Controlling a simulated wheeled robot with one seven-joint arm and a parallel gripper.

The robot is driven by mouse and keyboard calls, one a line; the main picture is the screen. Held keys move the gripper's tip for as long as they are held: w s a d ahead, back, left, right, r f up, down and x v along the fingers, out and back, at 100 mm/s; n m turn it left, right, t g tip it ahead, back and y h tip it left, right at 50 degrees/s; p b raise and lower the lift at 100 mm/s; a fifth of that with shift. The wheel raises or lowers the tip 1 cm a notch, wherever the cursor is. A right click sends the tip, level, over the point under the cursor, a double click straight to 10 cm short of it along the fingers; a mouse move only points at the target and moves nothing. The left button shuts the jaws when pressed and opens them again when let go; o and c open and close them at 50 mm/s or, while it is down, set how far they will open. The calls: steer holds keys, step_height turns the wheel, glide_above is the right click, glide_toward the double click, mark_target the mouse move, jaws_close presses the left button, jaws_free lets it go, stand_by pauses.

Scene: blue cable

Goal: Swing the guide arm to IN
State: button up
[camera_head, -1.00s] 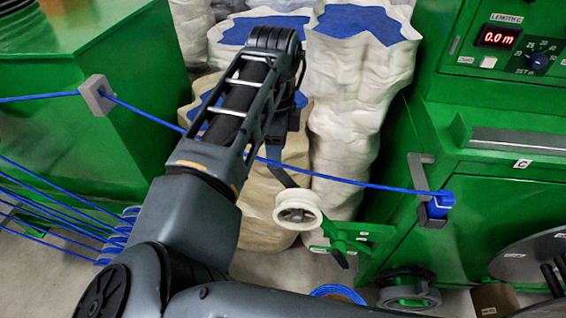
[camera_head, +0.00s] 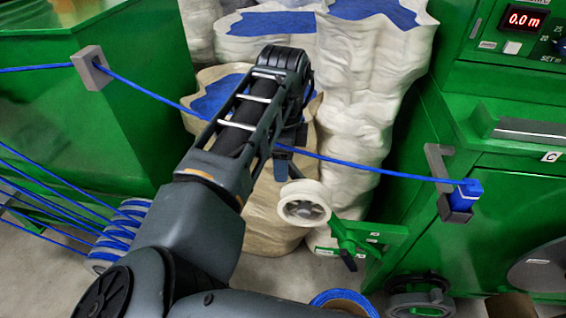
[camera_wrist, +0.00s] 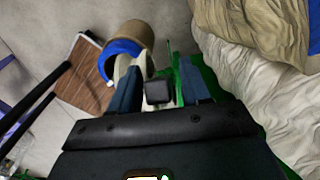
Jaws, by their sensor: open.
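The guide arm (camera_head: 346,236) is a green arm with a white grooved pulley (camera_head: 304,204) at its near left end and a dark handle below. It sits at a green bracket (camera_head: 385,237) with small white labels, too small to read. My gripper (camera_head: 284,166) points down just above and left of the pulley in the head view. In the wrist view my gripper (camera_wrist: 160,87) is open, with its two blue-grey fingers apart. A dark square knob (camera_wrist: 158,92) shows between the fingers, with white and green parts behind it. I cannot tell whether the fingers touch it.
A blue cable (camera_head: 385,186) runs from a grey guide block (camera_head: 89,68) past my arm to a blue-ended holder (camera_head: 460,196) on the green machine (camera_head: 500,240). Wrapped white sacks (camera_head: 355,110) stand behind. A blue coil (camera_head: 343,302) lies at the bottom.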

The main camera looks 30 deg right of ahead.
steer(key=shift+c, duration=0.2)
jaws_close()
steer(key=shift+r, duration=0.1)
